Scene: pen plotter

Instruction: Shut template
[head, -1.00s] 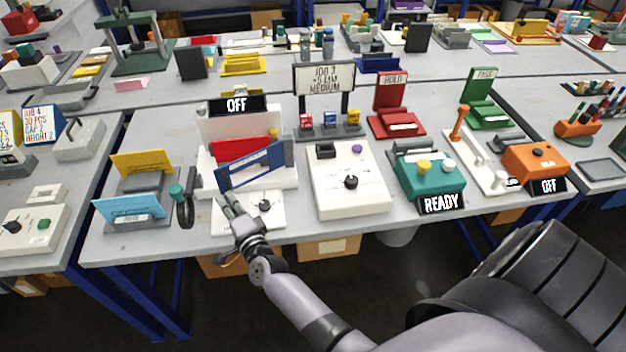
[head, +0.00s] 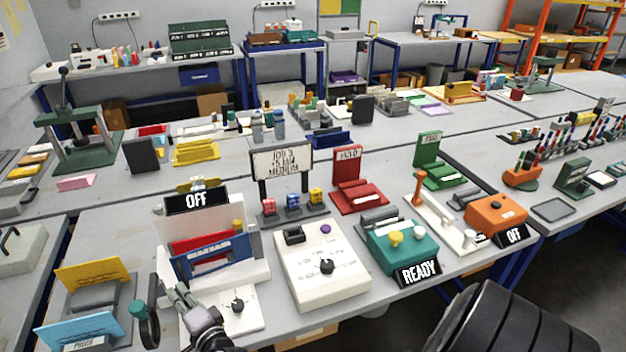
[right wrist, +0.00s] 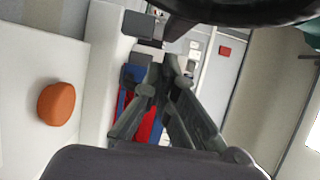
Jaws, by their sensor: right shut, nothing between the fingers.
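The template appears to be the blue frame (head: 213,262) on the white machine (head: 255,262) under the "OFF" sign. In the head view it stands in front of a red panel (head: 207,240), roughly parallel to it. A gap between them cannot be judged. My right gripper (head: 175,292) is shut and empty, low in front of the frame's left end, left of the black knob (head: 237,305). In the right wrist view its fingers (right wrist: 167,72) come together in front of blue and red parts. Contact with the frame is unclear. My left gripper is not in view.
Yellow (head: 92,274) and light blue (head: 77,331) plates are further left. A white control box (head: 320,265) stands to the right. An orange knob (right wrist: 56,103) shows in the right wrist view.

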